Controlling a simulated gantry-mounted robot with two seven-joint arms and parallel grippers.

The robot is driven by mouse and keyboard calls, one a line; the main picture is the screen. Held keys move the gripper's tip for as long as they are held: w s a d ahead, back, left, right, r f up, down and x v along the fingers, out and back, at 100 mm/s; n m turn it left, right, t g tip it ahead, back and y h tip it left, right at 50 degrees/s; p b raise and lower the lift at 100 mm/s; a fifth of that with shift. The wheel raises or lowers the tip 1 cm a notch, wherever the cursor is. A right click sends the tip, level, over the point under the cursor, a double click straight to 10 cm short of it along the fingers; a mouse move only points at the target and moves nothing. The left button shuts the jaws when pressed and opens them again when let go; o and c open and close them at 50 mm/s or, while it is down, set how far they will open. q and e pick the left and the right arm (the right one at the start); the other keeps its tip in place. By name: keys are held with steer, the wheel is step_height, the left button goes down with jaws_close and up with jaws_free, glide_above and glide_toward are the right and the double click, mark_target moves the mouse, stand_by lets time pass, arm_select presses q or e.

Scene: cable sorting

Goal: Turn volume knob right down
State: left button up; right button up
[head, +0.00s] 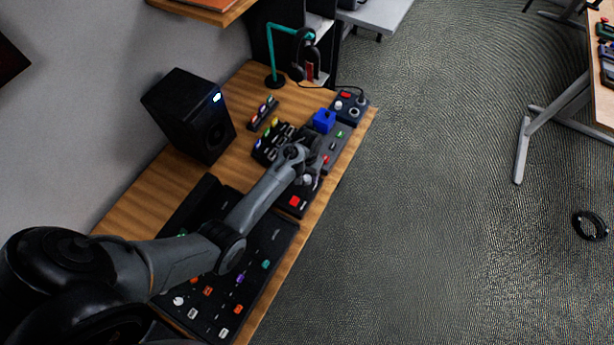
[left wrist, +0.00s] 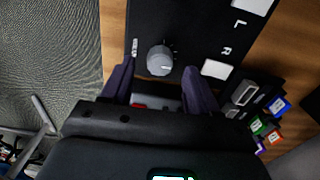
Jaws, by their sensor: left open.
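The volume knob (left wrist: 160,60), grey and round with a pointer line, sits on a black panel (left wrist: 195,25) marked L and R in the left wrist view. In the head view a pale knob (head: 307,180) shows just below my left gripper (head: 308,165), over the black device near the desk's front edge. In the left wrist view my left gripper (left wrist: 158,72) is open, with one dark finger to each side of the knob. I cannot tell whether either finger touches it. My right gripper is not in view.
The wooden desk (head: 143,205) holds a black speaker (head: 190,115), a large black mixer panel (head: 262,262), a blue block (head: 324,120), a red button (head: 294,201) and a teal headphone stand (head: 271,55).

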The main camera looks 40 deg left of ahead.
mark_target(307, 180)
arm_select(q)
steer(key=shift+f, duration=1.15)
